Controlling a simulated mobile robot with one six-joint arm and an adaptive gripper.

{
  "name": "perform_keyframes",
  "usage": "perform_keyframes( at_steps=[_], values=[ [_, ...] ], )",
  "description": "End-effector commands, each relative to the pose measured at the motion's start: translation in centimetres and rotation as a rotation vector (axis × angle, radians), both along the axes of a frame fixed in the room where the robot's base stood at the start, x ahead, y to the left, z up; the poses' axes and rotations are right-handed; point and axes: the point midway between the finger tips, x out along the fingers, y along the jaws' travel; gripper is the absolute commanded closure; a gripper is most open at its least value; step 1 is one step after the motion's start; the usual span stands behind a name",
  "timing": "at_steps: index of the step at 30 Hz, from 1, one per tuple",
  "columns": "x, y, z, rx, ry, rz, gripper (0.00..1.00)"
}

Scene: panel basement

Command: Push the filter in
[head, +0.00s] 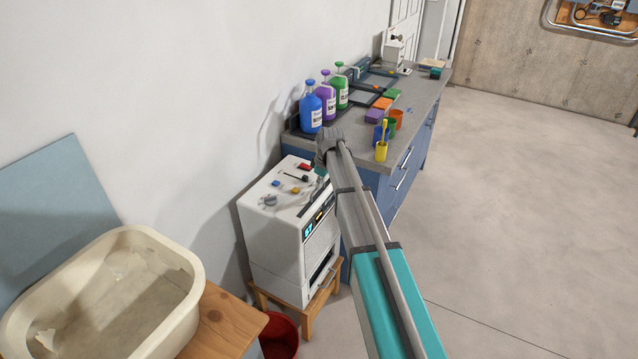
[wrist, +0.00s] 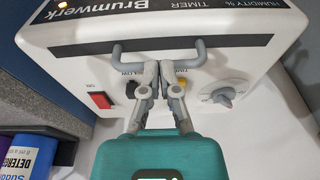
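The white Brumwerk machine (head: 290,225) stands on a small wooden stool against the wall; its top and lettered front edge also fill the wrist view (wrist: 235,65). I cannot make out the filter for certain. A grey bar with two bent ends (wrist: 118,58) shows around my fingertips in the wrist view; I cannot tell whether it belongs to the machine. My gripper (wrist: 158,68) is over the machine's top near its front edge, its two fingers converging with their tips close together. In the head view my arm hides part of the machine's right side.
A red switch (wrist: 99,100) and a grey knob (wrist: 222,97) are on the machine's top. The blue counter (head: 360,175) beside it holds bottles (head: 311,110) and a yellow cup (head: 381,151). A cream basin (head: 185,270) and a red bucket (head: 280,338) are nearby. The right floor is clear.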

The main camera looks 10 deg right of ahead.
Motion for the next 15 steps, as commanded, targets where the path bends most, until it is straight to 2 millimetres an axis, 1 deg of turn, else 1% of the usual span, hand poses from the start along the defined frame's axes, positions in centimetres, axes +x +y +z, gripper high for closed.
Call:
perform_keyframes(
  at_steps=[1,15],
  values=[
    [0.0,0.0,0.6,0.000,-0.001,0.000,1.00],
    [-0.2,-0.5,4.6,0.005,-0.011,-0.001,1.00]
  ],
)
